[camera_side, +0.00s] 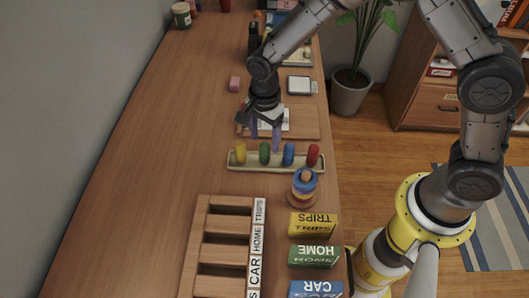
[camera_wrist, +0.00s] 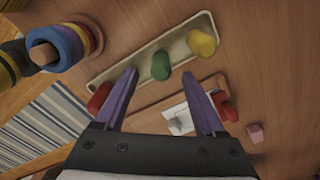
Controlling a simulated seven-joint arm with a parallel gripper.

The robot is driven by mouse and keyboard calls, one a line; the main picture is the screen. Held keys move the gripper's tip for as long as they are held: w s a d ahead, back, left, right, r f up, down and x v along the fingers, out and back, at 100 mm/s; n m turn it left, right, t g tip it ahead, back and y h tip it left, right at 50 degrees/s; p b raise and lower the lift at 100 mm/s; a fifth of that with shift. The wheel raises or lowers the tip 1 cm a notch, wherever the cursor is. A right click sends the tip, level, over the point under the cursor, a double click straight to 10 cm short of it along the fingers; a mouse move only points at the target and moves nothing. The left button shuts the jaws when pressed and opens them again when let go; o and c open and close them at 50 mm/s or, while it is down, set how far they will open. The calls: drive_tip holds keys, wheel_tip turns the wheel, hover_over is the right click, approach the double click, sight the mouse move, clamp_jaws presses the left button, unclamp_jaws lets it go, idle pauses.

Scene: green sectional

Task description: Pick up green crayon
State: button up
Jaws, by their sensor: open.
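The green crayon (camera_side: 265,153) stands in a long cream tray (camera_side: 250,167), between a yellow crayon (camera_side: 240,153) and a blue crayon (camera_side: 289,155); a red crayon (camera_side: 314,155) is at the right end. My gripper (camera_side: 266,145) is open and empty, its purple fingers pointing down at the tray's far side. In the wrist view, the green crayon (camera_wrist: 160,65) shows between the fingertips (camera_wrist: 160,75), with no visible contact. The yellow crayon (camera_wrist: 202,43) is beyond the right finger. The red crayon (camera_wrist: 98,98) is left of the left finger. The blue crayon is not visible there, likely behind that finger.
A ring stacker (camera_side: 304,187) stands close in front of the tray's right end. A wooden board with paper (camera_side: 305,122) lies behind the tray. A slotted wooden rack (camera_side: 203,243) and labelled blocks (camera_side: 314,255) are nearer. The table's left side is clear.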

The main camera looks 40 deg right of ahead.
sight(265, 144)
wheel_tip(265, 144, down, 5)
drive_tip(key=shift+w+d+f, duration=0.1)
idle(0.3)
clamp_jaws()
